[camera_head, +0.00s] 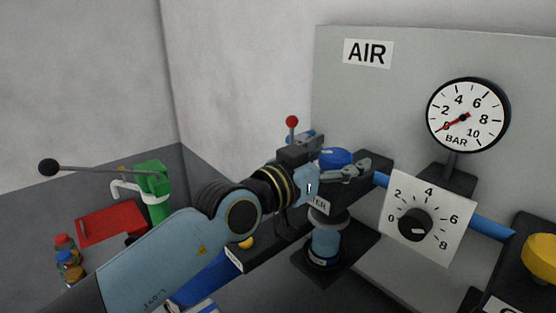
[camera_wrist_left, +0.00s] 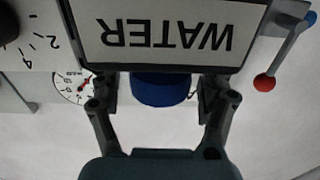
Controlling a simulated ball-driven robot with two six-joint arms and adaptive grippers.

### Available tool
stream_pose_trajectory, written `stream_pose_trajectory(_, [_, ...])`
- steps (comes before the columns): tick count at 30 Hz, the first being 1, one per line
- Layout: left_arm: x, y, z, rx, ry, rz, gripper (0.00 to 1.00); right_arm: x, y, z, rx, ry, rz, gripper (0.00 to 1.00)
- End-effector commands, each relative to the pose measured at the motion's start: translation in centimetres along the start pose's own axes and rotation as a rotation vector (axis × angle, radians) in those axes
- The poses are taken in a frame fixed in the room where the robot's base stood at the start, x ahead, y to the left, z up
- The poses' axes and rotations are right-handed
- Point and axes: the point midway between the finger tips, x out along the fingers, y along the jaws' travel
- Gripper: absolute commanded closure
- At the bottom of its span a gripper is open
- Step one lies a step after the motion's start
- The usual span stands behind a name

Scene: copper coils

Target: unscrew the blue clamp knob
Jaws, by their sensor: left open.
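The blue clamp knob (camera_head: 335,157) is a round blue cap on top of the dark filter housing, behind my left gripper in the head view. In the left wrist view the blue knob (camera_wrist_left: 160,90) appears between my fingers, just under the upside-down WATER label (camera_wrist_left: 168,35). My left gripper (camera_head: 358,170) is open, its fingers stretched to the right in front of the knob. In the left wrist view the left gripper's fingers (camera_wrist_left: 160,100) stand on either side of the knob, with some space showing on the right. Depth between fingers and knob is hard to tell. My right gripper is not in view.
A black dial knob (camera_head: 415,225) on a white scale plate and a blue pipe (camera_head: 490,229) are to the right. A pressure gauge (camera_head: 468,115) hangs on the AIR panel. A red-tipped lever (camera_head: 292,122) stands behind my gripper. A green hand pump (camera_head: 154,190) is at the left.

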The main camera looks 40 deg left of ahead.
Motion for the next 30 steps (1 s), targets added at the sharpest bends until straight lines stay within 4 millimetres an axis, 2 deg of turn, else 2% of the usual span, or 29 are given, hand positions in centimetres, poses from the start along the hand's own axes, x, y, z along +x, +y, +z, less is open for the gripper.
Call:
stream_pose_trajectory(11, [0.01,-0.08,-0.01,0.002,0.000,0.052,0.22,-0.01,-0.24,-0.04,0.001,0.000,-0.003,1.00])
stream_pose_trajectory(30, [0.05,-0.14,0.10,0.004,-0.002,0.343,0.22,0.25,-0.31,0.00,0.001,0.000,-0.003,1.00])
